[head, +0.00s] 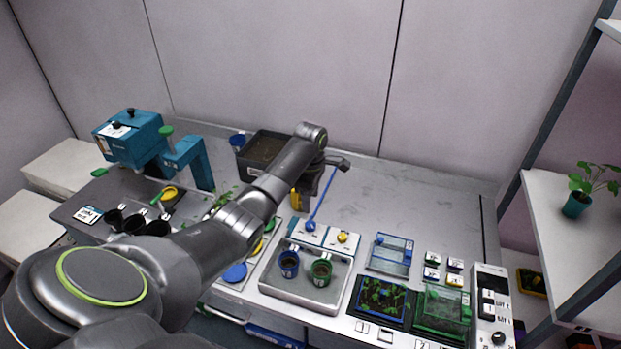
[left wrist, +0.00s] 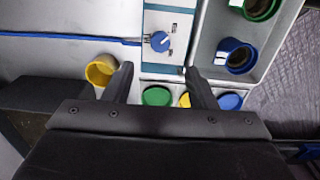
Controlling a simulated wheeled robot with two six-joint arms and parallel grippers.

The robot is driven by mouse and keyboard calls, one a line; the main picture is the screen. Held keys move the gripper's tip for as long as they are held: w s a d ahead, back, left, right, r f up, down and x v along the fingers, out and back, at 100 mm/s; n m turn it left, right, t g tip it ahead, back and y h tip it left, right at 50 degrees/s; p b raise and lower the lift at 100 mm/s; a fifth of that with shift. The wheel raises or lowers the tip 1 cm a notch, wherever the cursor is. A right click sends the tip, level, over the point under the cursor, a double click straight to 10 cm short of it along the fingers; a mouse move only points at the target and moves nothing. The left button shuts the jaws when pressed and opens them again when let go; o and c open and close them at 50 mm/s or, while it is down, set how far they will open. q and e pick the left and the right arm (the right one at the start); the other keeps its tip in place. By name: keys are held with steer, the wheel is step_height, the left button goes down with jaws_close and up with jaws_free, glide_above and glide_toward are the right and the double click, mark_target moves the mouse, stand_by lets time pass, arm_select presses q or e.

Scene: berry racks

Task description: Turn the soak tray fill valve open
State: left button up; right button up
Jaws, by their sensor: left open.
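A blue valve knob (head: 311,225) sits on a small white panel behind the soak tray (head: 338,300), with a thin blue tube (head: 325,196) running to it. In the left wrist view the knob (left wrist: 160,41) is ahead of my fingertips, with its pointer lying roughly along the tube. A yellow knob (head: 342,238) is on the neighbouring panel; I cannot read the labels. A blue pot (head: 289,262) and a green pot (head: 321,270) stand in the tray. My left gripper (left wrist: 160,78) is open and empty, above the bench, apart from the knob. My right gripper is not in view.
A dark soil bin (head: 262,150) and a teal machine (head: 130,135) stand at the back left. Plant trays (head: 378,300) and a control box (head: 492,310) are at the right. A yellow cup (left wrist: 102,70) is near my left finger. The bench's back right is clear.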

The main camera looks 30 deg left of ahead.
arm_select(q)
step_height(320, 180, up, 7)
steer(key=b, duration=0.1)
steer(key=shift+r, duration=0.15)
stand_by(0.5)
